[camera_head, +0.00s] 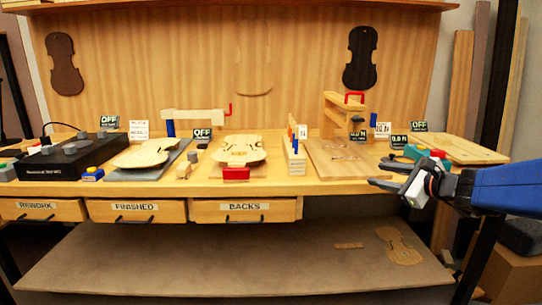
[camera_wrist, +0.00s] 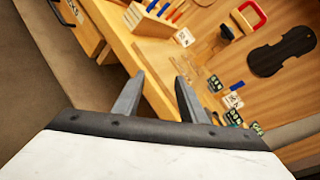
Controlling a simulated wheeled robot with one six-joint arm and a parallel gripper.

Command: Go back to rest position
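My gripper (camera_head: 377,174) is in front of the right part of the workbench (camera_head: 345,183), at about the height of its top. In the wrist view my gripper (camera_wrist: 160,84) shows two dark fingers spread apart with nothing between them. It is open and empty. My blue arm comes in from the right edge of the head view.
Violin plates (camera_head: 240,148) and a black control box (camera_head: 70,158) lie on the bench. A wooden clamp frame (camera_head: 343,113) stands at the back right. Shut drawers (camera_head: 137,211) sit below the top's left half. A lower shelf (camera_head: 220,265) is mostly clear.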

